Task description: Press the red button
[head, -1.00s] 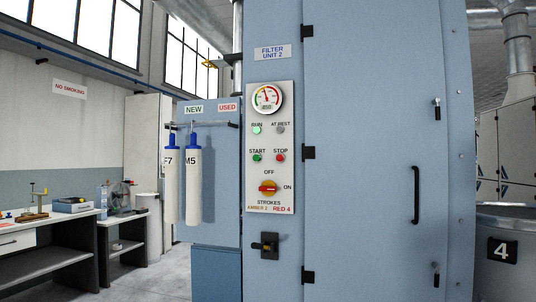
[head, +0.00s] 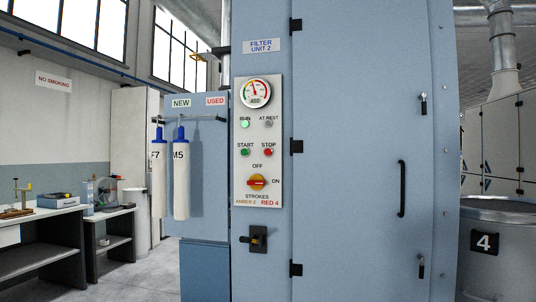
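The red button (head: 268,152) is a small round button under the label STOP on the pale control panel (head: 239,168) of the blue cabinet marked FILTER UNIT 2. A green START button (head: 245,152) sits to its left. Above them the RUN lamp (head: 245,124) glows green and the AT REST lamp (head: 268,123) is grey. A round gauge (head: 255,92) is at the panel top. A red and yellow rotary switch (head: 257,182) is below, its handle lying level towards ON. Neither of my grippers is in view.
A black handle (head: 257,238) sticks out below the panel. Two white filter tubes with blue tops (head: 181,180) hang on a rail left of it. The cabinet door (head: 350,150) is shut. Benches (head: 45,240) stand at left, a drum marked 4 (head: 500,270) at right.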

